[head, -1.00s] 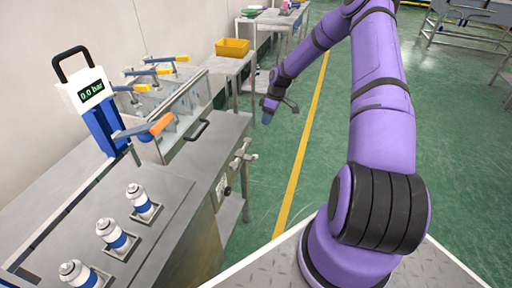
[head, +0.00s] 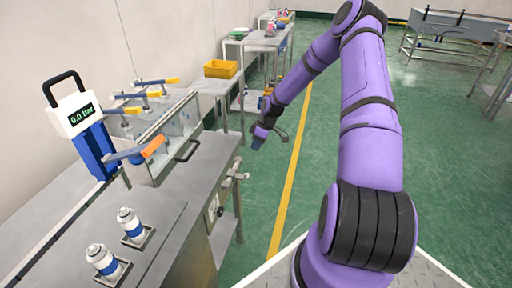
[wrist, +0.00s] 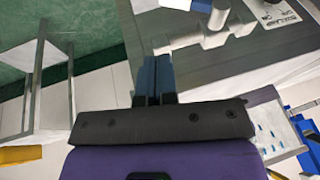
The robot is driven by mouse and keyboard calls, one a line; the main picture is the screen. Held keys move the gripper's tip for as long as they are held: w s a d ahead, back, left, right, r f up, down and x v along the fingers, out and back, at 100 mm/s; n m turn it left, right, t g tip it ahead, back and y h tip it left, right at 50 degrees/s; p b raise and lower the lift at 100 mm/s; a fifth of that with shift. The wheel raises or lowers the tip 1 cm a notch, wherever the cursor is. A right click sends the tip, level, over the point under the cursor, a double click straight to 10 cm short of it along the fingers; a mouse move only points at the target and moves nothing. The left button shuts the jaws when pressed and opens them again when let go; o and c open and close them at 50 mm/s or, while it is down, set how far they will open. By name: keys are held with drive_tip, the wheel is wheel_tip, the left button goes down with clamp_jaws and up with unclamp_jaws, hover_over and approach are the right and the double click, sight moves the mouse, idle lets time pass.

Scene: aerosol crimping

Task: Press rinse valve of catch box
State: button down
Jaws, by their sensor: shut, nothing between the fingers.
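My gripper (head: 257,138) hangs low over the floor beyond the bench's right side, its fingers shut with nothing between them. In the wrist view its two blue fingers (wrist: 155,78) lie side by side. The clear-walled catch box (head: 170,137) stands on the bench, with a dark handle at its front. A pale metal valve fitting (head: 236,172) sticks out from the bench's right side; it seems to be the rinse valve. What looks like the same fitting shows in the wrist view (wrist: 214,28), up and right of the fingertips and apart from them.
A small panel (head: 213,209) sits below the fitting. A yellow bin (head: 221,68) stands on a farther table. Green floor right of the bench is open.

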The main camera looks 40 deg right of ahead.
sight(248, 175)
drive_tip(key=x, duration=0.3)
drive_tip(key=s+x, duration=0.1)
drive_tip(key=x, duration=0.5)
drive_tip(key=shift+s+a+f, duration=0.15)
drive_tip(key=shift+a+f, duration=0.1)
drive_tip(key=shift+a, duration=0.1)
drive_tip(key=shift+s+a+f, duration=0.2)
drive_tip(key=shift+a+f, duration=0.05)
drive_tip(key=shift+f, duration=0.15)
drive_tip(key=shift+f+g+y, duration=0.3)
drive_tip(key=shift+f+y, duration=0.05)
drive_tip(key=shift+y, duration=0.15)
drive_tip(key=shift+s+a+f+m+g+y, duration=0.1)
drive_tip(key=shift+f+m+g+y, duration=0.05)
drive_tip(key=shift+f+g+y, duration=0.25)
drive_tip(key=shift+s+a+f+m+g+y, duration=0.1)
drive_tip(key=shift+f+m+g+y, duration=0.15)
drive_tip(key=shift+y, duration=0.25)
drive_tip(key=shift+s+a+f+g+y, duration=0.1)
drive_tip(key=shift+a+f+g+y, duration=0.05)
drive_tip(key=shift+f+g+y, duration=0.35)
drive_tip(key=shift+s+a+f+g+y, duration=0.15)
drive_tip(key=shift+a+f+y, duration=0.1)
drive_tip(key=shift+y, duration=0.35)
drive_tip(key=f+y, duration=0.1)
drive_tip(key=s+a+g+y, duration=0.1)
drive_tip(key=shift+a+f+m+g+y, duration=0.2)
drive_tip(key=shift+f+m+g+y, duration=0.1)
drive_tip(key=shift+f+m+y, duration=0.1)
drive_tip(key=shift+s+a, duration=0.1)
